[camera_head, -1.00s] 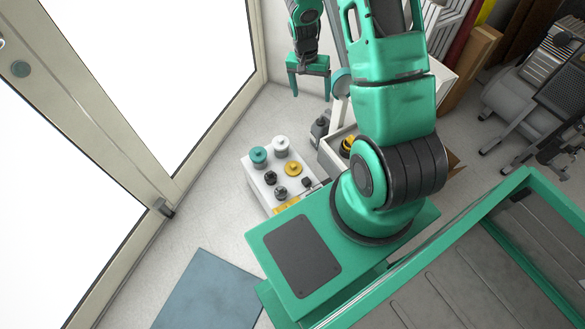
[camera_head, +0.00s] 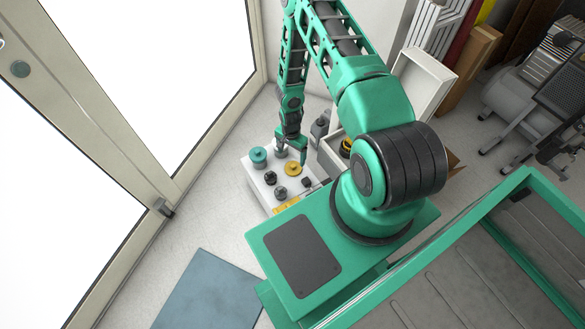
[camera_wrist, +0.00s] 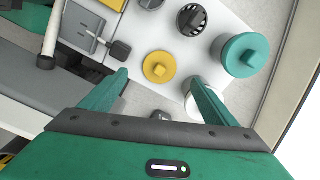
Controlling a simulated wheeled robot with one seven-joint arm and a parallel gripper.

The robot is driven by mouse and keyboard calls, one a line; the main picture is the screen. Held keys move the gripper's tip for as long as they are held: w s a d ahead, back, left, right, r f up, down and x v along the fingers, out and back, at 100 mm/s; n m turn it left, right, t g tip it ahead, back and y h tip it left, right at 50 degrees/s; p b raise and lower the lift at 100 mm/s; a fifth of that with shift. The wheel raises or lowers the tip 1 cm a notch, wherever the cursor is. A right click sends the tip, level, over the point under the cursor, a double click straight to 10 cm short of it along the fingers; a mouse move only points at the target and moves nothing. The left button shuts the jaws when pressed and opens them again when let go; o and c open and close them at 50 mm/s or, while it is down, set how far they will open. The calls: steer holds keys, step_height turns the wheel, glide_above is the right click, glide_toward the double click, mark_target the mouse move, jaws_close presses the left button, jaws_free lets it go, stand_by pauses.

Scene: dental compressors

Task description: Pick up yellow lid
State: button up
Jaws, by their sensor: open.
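The yellow lid (camera_head: 293,169) is a round disc with a raised knob, lying on the white-topped stand. In the wrist view the yellow lid (camera_wrist: 159,67) lies just beyond the fingertips, near the middle between them. My gripper (camera_head: 292,155) is over the far part of the stand, close to the lid. In the wrist view my gripper (camera_wrist: 160,80) is open and empty, one finger on each side. The lid is apart from both fingers. The exact height of the fingers above the stand is hard to tell.
A teal-lidded container (camera_wrist: 245,55) stands on the white stand (camera_head: 257,186). Black knobbed parts (camera_head: 270,178) are close to the lid. A white container shows partly behind the right finger in the wrist view. A box with a black and yellow item (camera_head: 346,147) stands to the right.

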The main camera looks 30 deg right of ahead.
glide_above(292, 167)
steer(key=f, duration=0.5)
steer(key=shift+s+a+f, duration=0.15)
steer(key=shift+a+f, duration=0.05)
steer(key=shift+f, duration=0.05)
steer(key=shift+w+d+f, duration=0.1)
steer(key=shift+d+f, duration=0.05)
steer(key=shift+f, duration=1.15)
steer(key=shift+w+d+f, duration=0.1)
steer(key=shift+d+f, duration=0.05)
steer(key=shift+f, duration=1.15)
steer(key=shift+c, duration=0.4)
steer(key=c, duration=0.9)
